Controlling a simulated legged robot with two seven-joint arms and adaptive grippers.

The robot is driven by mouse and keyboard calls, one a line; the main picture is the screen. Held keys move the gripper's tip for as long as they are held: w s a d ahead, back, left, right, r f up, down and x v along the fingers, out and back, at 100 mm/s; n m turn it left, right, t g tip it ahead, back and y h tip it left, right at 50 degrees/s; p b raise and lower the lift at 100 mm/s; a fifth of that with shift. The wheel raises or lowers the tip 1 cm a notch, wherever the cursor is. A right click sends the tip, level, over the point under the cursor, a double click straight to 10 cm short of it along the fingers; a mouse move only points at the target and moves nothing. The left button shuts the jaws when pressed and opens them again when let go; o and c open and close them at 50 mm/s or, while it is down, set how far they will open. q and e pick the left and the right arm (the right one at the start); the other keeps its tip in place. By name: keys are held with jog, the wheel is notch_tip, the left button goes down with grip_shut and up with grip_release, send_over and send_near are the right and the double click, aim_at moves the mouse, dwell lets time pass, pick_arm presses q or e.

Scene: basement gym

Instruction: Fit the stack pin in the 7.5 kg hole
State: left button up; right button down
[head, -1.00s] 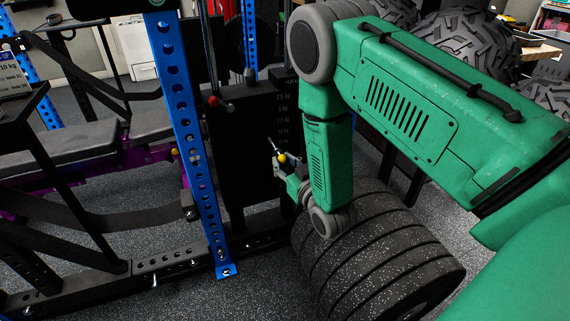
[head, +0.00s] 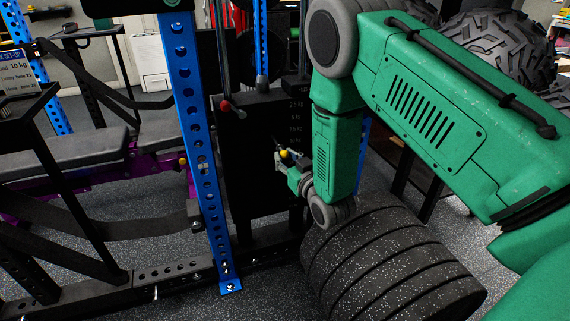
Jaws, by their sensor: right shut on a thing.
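The black weight stack (head: 250,150) stands in the middle, with small pale kg labels down its right side. The upper label reads about 2.5 kg; the lower ones are too small to read surely. The pin's shaft and the 7.5 kg hole cannot be made out. My left gripper is out of view.
A blue perforated upright (head: 199,150) stands left of the stack. A red-knobbed rod (head: 225,105) is at the stack's upper left. Black bumper plates (head: 385,260) lie below my right forearm. A bench (head: 70,150) is at left, tyres (head: 490,45) at upper right.

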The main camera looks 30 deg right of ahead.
jog(key=shift+w+d+f, duration=0.1)
jog(key=shift+f, duration=0.1)
jog(key=shift+d+r, duration=0.1)
jog(key=shift+d, duration=0.05)
jog(key=shift+d+r, duration=0.1)
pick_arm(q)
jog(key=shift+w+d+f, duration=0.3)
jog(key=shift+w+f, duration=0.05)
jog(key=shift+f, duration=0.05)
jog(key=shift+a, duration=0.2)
pick_arm(e)
jog(key=shift+a+r, duration=0.1)
jog(key=shift+a, duration=0.15)
jog(key=shift+w+d, duration=0.4)
jog(key=shift+w, duration=0.4)
pick_arm(q)
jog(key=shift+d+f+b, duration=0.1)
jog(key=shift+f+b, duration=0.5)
jog(key=shift+b, duration=0.1)
pick_arm(e)
jog(key=shift+w+d, duration=0.2)
jog(key=shift+w, duration=0.65)
jog(key=shift+w+d, duration=0.15)
jog(key=shift+w, duration=0.75)
jog(key=shift+w+d, duration=0.2)
jog(key=shift+w, duration=0.65)
jog(key=shift+w, duration=0.15)
